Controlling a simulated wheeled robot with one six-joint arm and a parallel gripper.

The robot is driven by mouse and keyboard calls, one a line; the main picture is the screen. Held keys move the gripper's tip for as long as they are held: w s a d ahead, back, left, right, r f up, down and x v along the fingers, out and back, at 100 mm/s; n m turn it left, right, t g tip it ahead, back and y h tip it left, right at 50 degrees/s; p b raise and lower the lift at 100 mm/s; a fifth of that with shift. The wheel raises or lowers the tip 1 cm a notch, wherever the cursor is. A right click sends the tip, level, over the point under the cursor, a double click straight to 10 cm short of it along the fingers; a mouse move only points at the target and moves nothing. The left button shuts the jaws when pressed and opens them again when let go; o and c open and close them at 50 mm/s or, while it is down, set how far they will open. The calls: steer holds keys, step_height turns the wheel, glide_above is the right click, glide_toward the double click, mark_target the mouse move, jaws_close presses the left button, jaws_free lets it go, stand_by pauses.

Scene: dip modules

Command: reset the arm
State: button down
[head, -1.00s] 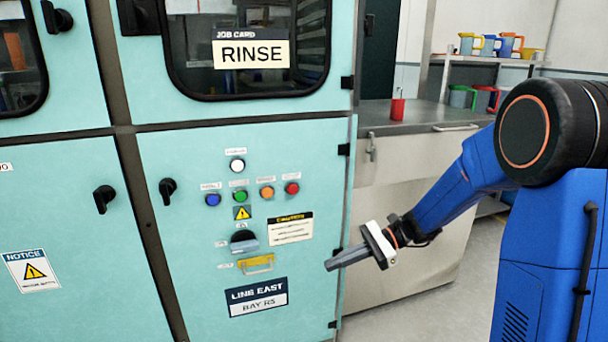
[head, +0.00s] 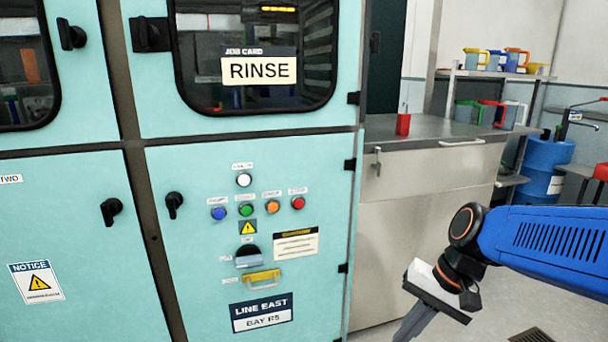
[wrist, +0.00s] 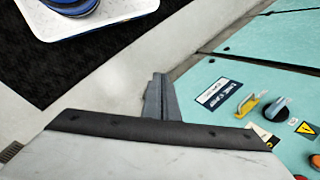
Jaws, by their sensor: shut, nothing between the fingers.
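My gripper (head: 413,326) is at the lower right of the head view, its fingers pointing down and to the left. The fingers are together and hold nothing. The blue arm comes in from the right edge. In the wrist view my gripper (wrist: 158,95) shows as a grey pair of closed fingers above the pale floor. The gripper is to the right of the teal cabinet (head: 325,240) and apart from it. The cabinet front also shows at the right of the wrist view (wrist: 217,70).
The cabinet panel has coloured buttons (head: 246,210), a grey lever (head: 249,258) and a yellow handle (head: 262,279). A steel counter (head: 430,130) with a red cup (head: 403,122) stands behind. A blue drum (head: 548,168) is at the right.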

steer(key=s+d+r+n+t+h, duration=0.2)
steer(key=s+d+n+t+h, duration=0.2)
steer(key=s+d, duration=0.2)
steer(key=shift+s+d+n+t+h, duration=0.3)
steer(key=shift+d, duration=1.1)
